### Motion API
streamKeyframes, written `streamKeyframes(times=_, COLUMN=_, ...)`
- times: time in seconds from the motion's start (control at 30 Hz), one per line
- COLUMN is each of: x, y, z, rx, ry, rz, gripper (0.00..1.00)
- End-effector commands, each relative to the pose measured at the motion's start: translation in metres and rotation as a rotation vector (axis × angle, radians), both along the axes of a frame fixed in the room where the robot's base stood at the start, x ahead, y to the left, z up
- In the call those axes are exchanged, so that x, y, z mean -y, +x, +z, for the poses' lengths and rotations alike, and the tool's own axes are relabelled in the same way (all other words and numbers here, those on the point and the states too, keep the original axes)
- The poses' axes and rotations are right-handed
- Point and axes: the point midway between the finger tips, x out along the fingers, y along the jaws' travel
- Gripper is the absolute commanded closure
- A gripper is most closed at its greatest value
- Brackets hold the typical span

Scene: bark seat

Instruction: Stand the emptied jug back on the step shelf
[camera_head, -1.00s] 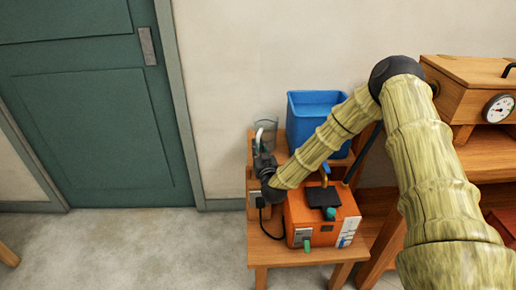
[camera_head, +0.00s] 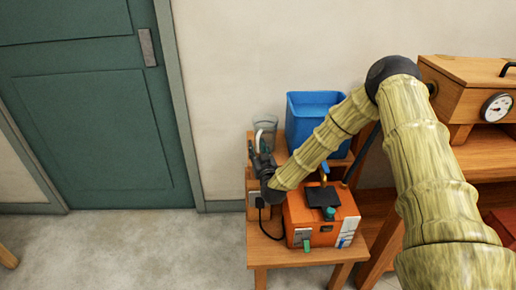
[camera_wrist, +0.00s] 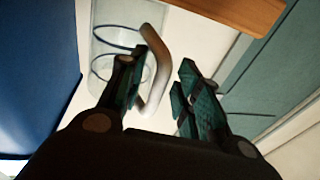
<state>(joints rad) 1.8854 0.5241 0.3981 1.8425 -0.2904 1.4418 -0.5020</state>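The clear jug (camera_head: 266,128) with a pale handle stands upright, as far as I can see, at the left end of the wooden step shelf (camera_head: 281,152). My gripper (camera_head: 257,152) is in front of it, hiding its lower part and base. In the wrist view the jug (camera_wrist: 108,45) is beyond the fingers and appears empty. Its handle (camera_wrist: 163,62) is beside the left finger, with a clear gap to the right finger. My gripper (camera_wrist: 164,85) is open. Whether the left finger touches the handle cannot be told.
A blue bin (camera_head: 307,120) stands right of the jug on the shelf. An orange machine (camera_head: 318,218) with a dark top plate stands on the lower step under my arm. A wooden cabinet with a gauge (camera_head: 497,108) is at right.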

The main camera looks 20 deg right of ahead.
Motion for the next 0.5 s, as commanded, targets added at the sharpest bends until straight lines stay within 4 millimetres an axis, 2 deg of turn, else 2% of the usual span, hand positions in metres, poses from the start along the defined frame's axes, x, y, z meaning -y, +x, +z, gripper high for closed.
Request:
streamKeyframes(times=0.03, x=-0.002, y=-0.006, z=-0.016, rx=-0.023, ry=0.003, rz=0.005, gripper=0.67)
streamKeyframes(times=0.3, x=0.000, y=-0.009, z=-0.001, rx=-0.025, ry=0.004, rz=0.004, gripper=0.67)
streamKeyframes(times=0.5, x=-0.003, y=-0.045, z=-0.004, rx=-0.023, ry=0.003, rz=0.002, gripper=0.67)
